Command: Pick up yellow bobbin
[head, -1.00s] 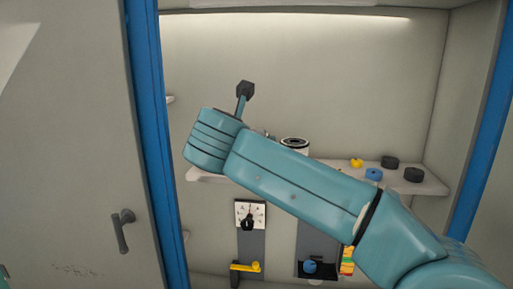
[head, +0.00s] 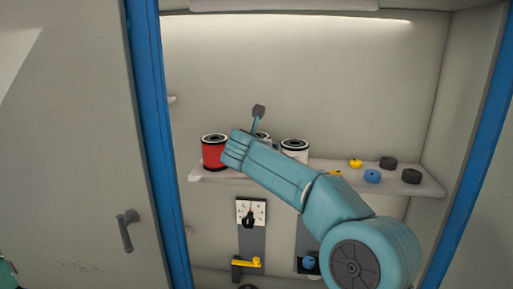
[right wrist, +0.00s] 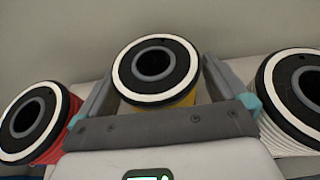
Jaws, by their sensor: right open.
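The yellow bobbin (right wrist: 183,101) stands in the middle of the right wrist view, its black top with a white rim facing the camera. My right gripper (right wrist: 158,80) is open, with one finger on each side of this bobbin. Whether the fingers touch it I cannot tell. In the head view my right arm covers most of the middle bobbin; only a bit of its top shows. My left gripper is not in view.
A red bobbin (head: 212,155) stands left and a white bobbin (head: 294,152) right, close beside the gripper. Small yellow, blue and black pieces lie on the shelf (head: 432,186) at the right. A blue-edged cabinet frame (head: 158,150) borders the opening.

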